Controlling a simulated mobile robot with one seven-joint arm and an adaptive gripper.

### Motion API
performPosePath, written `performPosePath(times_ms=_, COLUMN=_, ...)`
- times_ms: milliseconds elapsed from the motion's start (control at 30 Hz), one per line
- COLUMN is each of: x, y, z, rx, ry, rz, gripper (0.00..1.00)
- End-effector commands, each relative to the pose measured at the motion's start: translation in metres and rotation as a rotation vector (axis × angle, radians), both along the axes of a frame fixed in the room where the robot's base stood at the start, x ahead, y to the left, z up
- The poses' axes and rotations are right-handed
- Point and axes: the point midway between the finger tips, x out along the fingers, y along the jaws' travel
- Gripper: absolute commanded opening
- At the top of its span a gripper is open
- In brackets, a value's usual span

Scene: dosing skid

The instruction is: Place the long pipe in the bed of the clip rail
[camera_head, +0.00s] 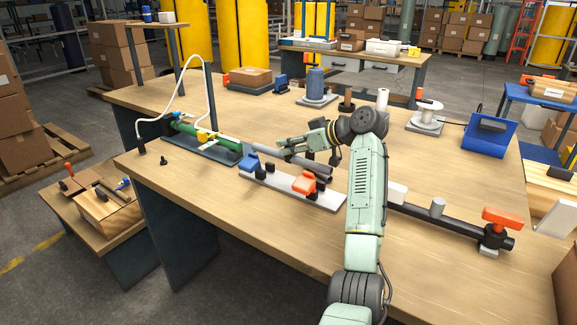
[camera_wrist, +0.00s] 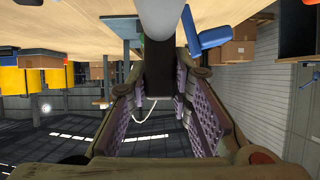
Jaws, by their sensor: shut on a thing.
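The long pipe (camera_head: 318,168) is grey and lies at a slant beneath my gripper (camera_head: 282,149) in the head view. My gripper reaches in from the right and is shut on it.
A green cylinder on a dark base (camera_head: 205,147) stands left of the rail. A dark pipe assembly with an orange handle (camera_head: 502,217) lies to the right. A blue bin (camera_head: 488,135), a white spool (camera_head: 428,113) and a blue-grey motor (camera_head: 316,84) stand farther back.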

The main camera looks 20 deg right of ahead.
Motion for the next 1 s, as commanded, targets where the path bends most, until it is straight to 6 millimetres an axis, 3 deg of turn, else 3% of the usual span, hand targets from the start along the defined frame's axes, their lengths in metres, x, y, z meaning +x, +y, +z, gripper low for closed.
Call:
performPosePath(times_ms=500, x=0.0, y=0.0, z=-0.058, rx=0.001, ry=0.001, rz=0.0, gripper=0.0)
performPosePath(times_ms=1000, x=0.0, y=0.0, z=-0.07, rx=-0.001, ry=-0.001, rz=0.001, gripper=0.0)
